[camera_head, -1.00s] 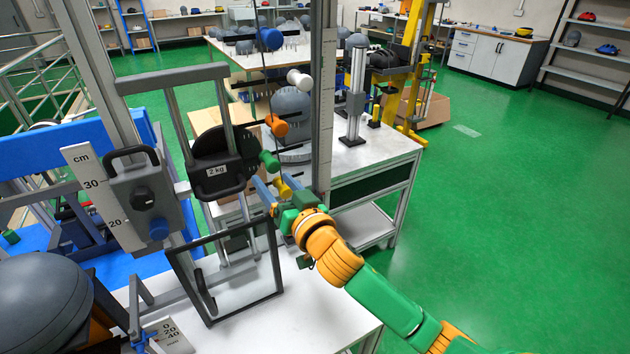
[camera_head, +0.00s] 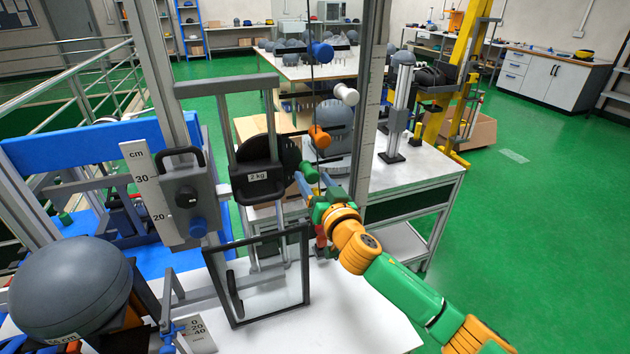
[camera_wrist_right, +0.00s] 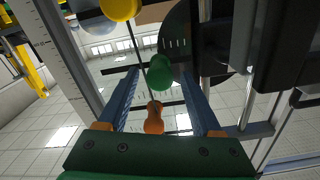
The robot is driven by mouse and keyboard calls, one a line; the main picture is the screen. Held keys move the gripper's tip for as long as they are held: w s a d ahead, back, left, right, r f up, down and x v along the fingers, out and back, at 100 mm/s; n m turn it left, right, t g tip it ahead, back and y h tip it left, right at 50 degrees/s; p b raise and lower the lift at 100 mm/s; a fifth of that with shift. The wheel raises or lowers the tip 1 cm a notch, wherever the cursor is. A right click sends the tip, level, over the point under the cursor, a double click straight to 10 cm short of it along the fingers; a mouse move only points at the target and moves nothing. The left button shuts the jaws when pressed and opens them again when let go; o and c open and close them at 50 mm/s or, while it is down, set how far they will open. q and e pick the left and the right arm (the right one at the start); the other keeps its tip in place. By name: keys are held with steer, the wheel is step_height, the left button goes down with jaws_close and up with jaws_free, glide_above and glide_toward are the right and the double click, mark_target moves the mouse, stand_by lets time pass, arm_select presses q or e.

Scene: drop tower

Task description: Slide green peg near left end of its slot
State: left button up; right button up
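The green peg (camera_head: 309,171) sticks out from the tower panel, below the orange peg (camera_head: 319,136). My right gripper (camera_head: 314,184) is just below and in front of it, with its blue fingers apart. In the right wrist view the green peg (camera_wrist_right: 159,76) shows between the open fingertips (camera_wrist_right: 160,80), with no clear contact. The orange peg (camera_wrist_right: 153,118) and yellow peg (camera_wrist_right: 121,8) also show there. In the head view the yellow peg is hidden by my gripper. The green peg's place along its slot is hard to tell. My left gripper is out of view.
A white peg (camera_head: 346,94) and a blue peg (camera_head: 321,52) are higher up. A 2 kg weight block (camera_head: 258,178) is close left of the pegs, a ruled upright (camera_head: 369,105) close right. A dark-framed clear panel (camera_head: 270,283) stands below. Open green floor lies right.

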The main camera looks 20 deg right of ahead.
jaws_close()
stand_by(1.2)
